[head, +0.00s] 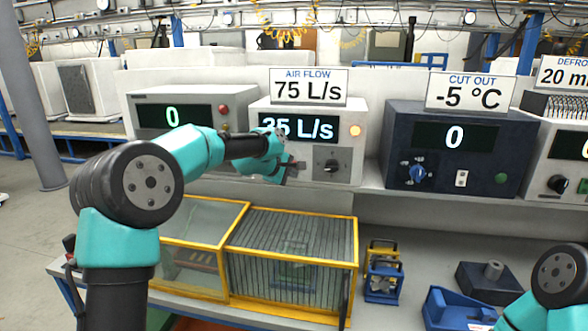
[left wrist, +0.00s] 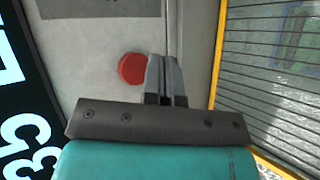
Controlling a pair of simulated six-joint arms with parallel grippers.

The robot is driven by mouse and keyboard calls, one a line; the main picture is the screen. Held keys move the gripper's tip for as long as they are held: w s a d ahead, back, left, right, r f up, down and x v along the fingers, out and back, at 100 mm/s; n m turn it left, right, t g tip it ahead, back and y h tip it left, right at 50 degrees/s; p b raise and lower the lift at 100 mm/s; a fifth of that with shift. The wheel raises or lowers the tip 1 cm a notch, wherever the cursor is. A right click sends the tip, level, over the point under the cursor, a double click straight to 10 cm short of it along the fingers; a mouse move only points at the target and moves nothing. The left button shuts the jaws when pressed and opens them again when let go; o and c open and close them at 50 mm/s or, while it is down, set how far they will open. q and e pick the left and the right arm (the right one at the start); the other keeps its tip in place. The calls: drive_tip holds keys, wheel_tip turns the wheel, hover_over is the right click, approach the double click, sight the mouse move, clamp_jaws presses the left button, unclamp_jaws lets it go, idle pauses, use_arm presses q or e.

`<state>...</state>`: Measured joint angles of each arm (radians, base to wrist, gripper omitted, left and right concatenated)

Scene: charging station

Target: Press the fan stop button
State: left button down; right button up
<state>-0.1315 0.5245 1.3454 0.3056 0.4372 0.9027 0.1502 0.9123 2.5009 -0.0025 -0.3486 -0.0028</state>
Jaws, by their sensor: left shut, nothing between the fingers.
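The air flow box (head: 345,165) is light grey with a lit display (head: 310,128) that reads 35 L/s, its first digit partly covered by my left arm. A round red button (left wrist: 132,68) shows on the pale panel in the left wrist view, near the display; my left arm hides it in the head view. My left gripper (head: 291,168) is at the box's lower front. It is shut and empty. In the left wrist view its fingertips (left wrist: 165,62) appear just right of the red button; I cannot tell whether they touch it. My right gripper is outside the views.
A dial (head: 331,166) and a lit amber lamp (head: 355,130) are on the same box. The sign above (head: 308,87) reads 75 L/s. A box reading 0 (head: 180,95) stands left, a dark blue one (head: 440,150) right. A yellow-framed enclosure (head: 290,210) lies below.

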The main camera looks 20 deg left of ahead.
use_arm(q)
drive_tip(key=s, duration=0.3)
drive_tip(key=shift+s+d, duration=0.1)
drive_tip(key=shift+s, duration=0.25)
idle(0.4)
